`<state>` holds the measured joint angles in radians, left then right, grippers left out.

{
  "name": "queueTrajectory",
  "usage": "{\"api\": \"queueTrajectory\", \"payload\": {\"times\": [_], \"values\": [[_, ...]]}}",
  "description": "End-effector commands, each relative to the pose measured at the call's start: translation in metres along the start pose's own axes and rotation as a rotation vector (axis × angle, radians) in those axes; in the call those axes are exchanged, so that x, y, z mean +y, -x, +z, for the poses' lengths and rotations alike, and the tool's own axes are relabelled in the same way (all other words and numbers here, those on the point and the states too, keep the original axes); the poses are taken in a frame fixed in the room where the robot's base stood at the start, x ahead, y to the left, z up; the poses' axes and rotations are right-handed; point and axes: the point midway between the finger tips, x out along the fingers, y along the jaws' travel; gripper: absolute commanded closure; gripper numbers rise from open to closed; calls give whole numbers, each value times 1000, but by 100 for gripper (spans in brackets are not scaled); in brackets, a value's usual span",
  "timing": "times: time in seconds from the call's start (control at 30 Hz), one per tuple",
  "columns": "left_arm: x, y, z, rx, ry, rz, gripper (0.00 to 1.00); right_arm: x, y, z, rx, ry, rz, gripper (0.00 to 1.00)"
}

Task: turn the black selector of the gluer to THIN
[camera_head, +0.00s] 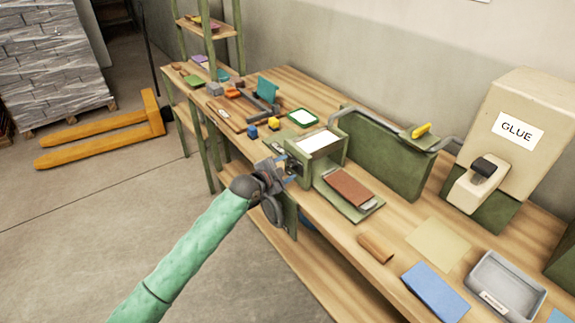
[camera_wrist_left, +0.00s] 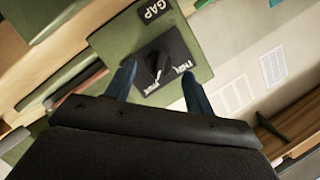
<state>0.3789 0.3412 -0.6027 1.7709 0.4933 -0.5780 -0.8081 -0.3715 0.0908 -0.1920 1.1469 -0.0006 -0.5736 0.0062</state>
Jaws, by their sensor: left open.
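The gluer is a green machine (camera_head: 329,156) on the bench with a white top panel. Its green face (camera_wrist_left: 119,43) fills the middle of the left wrist view. On it is a dark square plate (camera_wrist_left: 180,52) with the round black selector (camera_wrist_left: 154,64). The plate carries small white lettering; one word looks like THIN, the other is hard to read. A GAP label (camera_wrist_left: 154,11) sits above. My left gripper (camera_head: 290,166) is at the gluer's near left side. In the wrist view its blue fingers (camera_wrist_left: 158,72) are open, one on each side of the selector, with nothing held. The selector is hidden in the head view.
A brown block (camera_head: 350,187) lies on the gluer's tray. Small coloured blocks (camera_head: 253,132) lie left of the gluer. A blue pad (camera_head: 435,290) and grey tray (camera_head: 505,287) are at the near right. An orange pallet jack (camera_head: 110,125) stands on the floor.

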Motion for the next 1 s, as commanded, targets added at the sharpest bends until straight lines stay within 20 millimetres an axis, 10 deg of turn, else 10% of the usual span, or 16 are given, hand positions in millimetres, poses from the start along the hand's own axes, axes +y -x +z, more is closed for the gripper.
{"api": "queueTrajectory", "payload": {"times": [0.47,0.7,1.0], "values": [[1,-13,0,-1,-1,1,46,4,-7,9,6,4,4,64],[1,-13,0,-1,-1,1,87,4,-7,10,5,3,5,64],[1,-13,0,-1,21,10,90,6,-7,11,3,4,6,64]]}}
